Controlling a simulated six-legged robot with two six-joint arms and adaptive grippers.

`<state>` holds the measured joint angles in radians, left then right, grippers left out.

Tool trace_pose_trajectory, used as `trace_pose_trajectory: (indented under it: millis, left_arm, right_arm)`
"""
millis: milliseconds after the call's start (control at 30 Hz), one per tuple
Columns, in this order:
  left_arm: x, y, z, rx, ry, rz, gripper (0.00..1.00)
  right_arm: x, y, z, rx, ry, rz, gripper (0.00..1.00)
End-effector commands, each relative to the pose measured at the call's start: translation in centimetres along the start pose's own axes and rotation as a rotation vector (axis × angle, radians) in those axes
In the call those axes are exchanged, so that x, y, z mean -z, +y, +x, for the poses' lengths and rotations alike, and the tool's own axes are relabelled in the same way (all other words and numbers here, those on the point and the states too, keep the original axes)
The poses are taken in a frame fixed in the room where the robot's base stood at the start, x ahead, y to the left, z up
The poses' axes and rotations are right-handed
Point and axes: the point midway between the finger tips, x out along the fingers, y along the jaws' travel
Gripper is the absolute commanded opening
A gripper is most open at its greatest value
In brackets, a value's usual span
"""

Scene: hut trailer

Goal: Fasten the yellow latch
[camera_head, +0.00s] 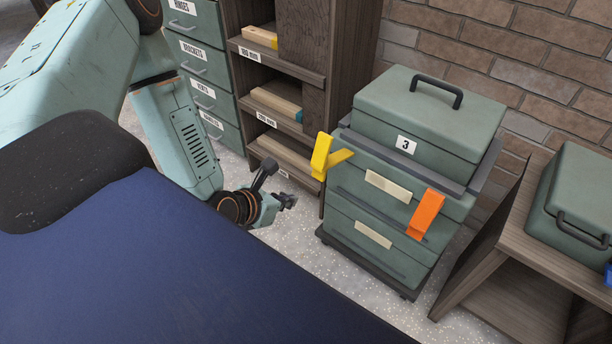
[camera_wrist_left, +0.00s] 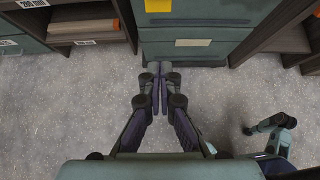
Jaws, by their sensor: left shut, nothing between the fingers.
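The yellow latch (camera_head: 321,157) is on the upper left front of the green-grey cabinet (camera_head: 345,222). It stands out from the cabinet, with one arm upright and a shorter one pointing right. My left gripper (camera_head: 290,200) is below and left of the latch in the head view, apart from it. Its fingertips also show in the left wrist view (camera_wrist_left: 160,72), shut and empty. The orange latch (camera_head: 425,214) lies against the cabinet's front at the right. The lidded case (camera_head: 430,112) marked 3 sits on top.
A wooden shelf unit (camera_head: 313,112) with wood pieces stands behind and left of the cabinet. Labelled drawers (camera_head: 195,50) stand farther left. A low wooden table (camera_head: 545,235) with another green case (camera_head: 577,205) is at the right. Speckled floor (camera_head: 300,255) is clear before the cabinet.

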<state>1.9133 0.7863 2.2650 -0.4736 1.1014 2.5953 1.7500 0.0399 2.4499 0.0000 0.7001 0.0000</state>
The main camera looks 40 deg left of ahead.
Motion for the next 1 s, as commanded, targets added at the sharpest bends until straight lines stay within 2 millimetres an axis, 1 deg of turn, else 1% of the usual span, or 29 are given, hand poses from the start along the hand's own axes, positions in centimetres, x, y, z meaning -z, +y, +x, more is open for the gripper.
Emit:
trace_pose_trajectory:
  millis: [167,267,633,667,700,800,900,1000]
  left_arm:
    - [0.2,0.0,1.9,0.001,0.0,0.007,0.0]
    - [0.2,-0.1,3.5,0.002,-0.001,0.01,0.0]
    - [0.2,-0.1,10.1,0.001,-0.002,0.007,0.0]
    - [-0.2,-0.1,10.1,0.001,-0.003,0.004,0.0]
    - [-1.2,0.0,9.5,0.0,-0.004,0.0,0.0]
    - [-2.5,0.0,9.0,0.0,-0.003,-0.001,0.0]
    - [-3.3,0.0,8.7,-0.001,-0.002,0.0,0.0]
    - [-3.7,0.0,8.5,0.0,0.0,0.0,0.0]
  right_arm:
    - [0.0,0.0,1.1,0.0,0.0,0.0,0.4]
    - [0.0,0.0,1.9,0.0,0.0,0.0,0.4]
    - [0.0,0.0,4.7,0.0,0.0,0.0,0.4]
    - [0.0,0.0,4.6,0.0,0.0,0.0,0.4]
    - [-0.1,0.0,4.2,0.0,-0.001,0.0,0.4]
    - [0.0,0.0,3.9,0.0,0.0,0.0,0.4]
    - [0.0,0.0,3.8,0.0,0.0,0.0,0.4]
    - [0.0,0.0,3.7,0.0,0.0,0.0,0.4]
